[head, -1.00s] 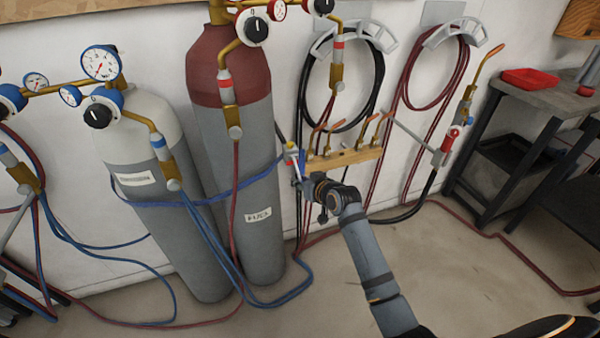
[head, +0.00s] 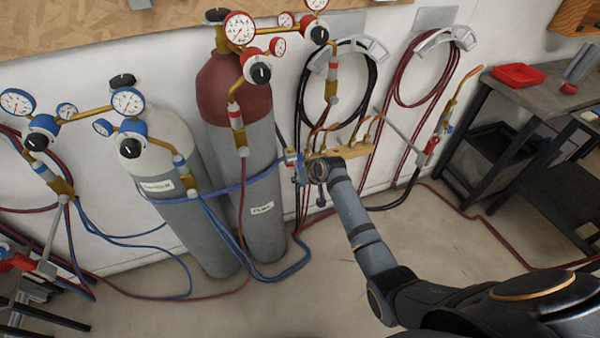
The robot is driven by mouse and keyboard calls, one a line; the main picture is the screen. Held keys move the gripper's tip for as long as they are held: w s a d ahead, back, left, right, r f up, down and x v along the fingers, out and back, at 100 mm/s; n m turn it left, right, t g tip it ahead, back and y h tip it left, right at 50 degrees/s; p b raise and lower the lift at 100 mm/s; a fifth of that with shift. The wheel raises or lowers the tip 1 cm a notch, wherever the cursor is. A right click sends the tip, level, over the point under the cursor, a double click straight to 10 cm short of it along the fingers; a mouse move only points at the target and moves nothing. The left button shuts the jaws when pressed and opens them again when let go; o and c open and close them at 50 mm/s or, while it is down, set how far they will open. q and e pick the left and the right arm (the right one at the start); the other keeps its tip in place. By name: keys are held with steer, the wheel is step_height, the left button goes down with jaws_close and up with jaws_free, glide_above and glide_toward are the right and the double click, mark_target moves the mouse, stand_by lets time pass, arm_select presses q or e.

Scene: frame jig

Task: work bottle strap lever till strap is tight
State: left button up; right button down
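The blue strap (head: 220,191) runs across the grey cylinder (head: 192,232) on the left and the red-topped fuel cylinder (head: 250,140). Its right end reaches the small strap lever fitting (head: 290,156) beside the fuel cylinder, by the wall. The fitting is small and partly hidden, so the lever's angle is unclear. My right arm comes in from the lower right, and its gripper (head: 302,170) is at the fitting. Its fingers are too small and covered to show whether they are open or shut, or touching the lever. My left gripper is not in view.
A brass torch rack (head: 340,152) is just right of my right gripper. Regulators with gauges (head: 128,102) top the cylinders, and blue hoses (head: 225,240) hang in front. A dark workbench (head: 515,90) stands at the right. The floor (head: 270,310) in front is mostly clear.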

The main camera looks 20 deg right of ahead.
steer(key=shift+s, duration=0.1)
stand_by(0.4)
steer(key=c, duration=1.1)
jaws_free()
steer(key=shift+r, duration=0.2)
steer(key=v, duration=1.2)
